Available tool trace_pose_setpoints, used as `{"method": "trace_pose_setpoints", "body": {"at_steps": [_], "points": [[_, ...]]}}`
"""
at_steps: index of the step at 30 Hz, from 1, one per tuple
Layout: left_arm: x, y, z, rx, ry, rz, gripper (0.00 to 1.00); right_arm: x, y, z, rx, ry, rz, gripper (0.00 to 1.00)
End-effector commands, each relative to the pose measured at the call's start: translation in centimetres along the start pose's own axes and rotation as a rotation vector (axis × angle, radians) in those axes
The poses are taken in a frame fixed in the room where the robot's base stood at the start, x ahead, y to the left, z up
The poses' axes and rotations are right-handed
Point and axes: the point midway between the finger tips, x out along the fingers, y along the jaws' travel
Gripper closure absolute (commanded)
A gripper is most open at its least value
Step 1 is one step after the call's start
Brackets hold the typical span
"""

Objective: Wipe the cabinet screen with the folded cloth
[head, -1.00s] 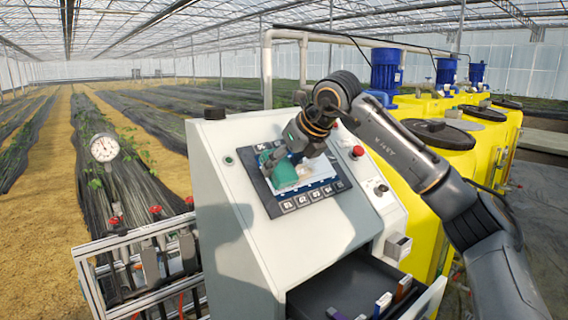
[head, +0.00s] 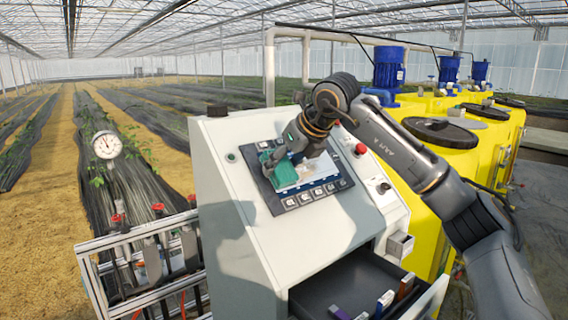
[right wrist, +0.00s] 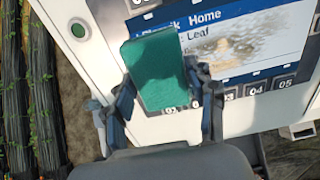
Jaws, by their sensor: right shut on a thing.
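The cabinet screen (head: 306,173) sits in a dark frame with a row of buttons on the sloped face of a pale cabinet (head: 330,228). My right gripper (head: 275,164) is at the left part of the screen and is shut on the green folded cloth (head: 266,157). In the right wrist view the cloth (right wrist: 160,75) is between the two fingers and overlaps the lower left of the screen (right wrist: 255,40). A brownish, cloudy smear shows on the screen (right wrist: 235,48) right of the cloth. Whether the cloth presses on the glass I cannot tell. My left gripper is out of view.
An open drawer (head: 350,283) with several small items juts from the cabinet's lower front. A red button (head: 361,149) and a knob (head: 383,188) are right of the screen. A gauge (head: 107,145) and valve rack stand left, yellow tanks (head: 440,160) behind right.

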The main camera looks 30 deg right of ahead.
Motion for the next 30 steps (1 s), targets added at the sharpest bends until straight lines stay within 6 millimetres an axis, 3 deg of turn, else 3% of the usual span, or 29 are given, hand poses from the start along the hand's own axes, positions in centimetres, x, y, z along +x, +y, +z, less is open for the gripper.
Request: {"method": "trace_pose_setpoints", "body": {"at_steps": [19,30], "points": [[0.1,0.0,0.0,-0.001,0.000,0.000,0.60,1.0,-0.1,0.1,0.000,-0.001,0.000,0.70],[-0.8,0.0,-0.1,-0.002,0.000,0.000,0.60,0.8,-2.9,0.1,0.002,0.000,0.000,0.70]]}}
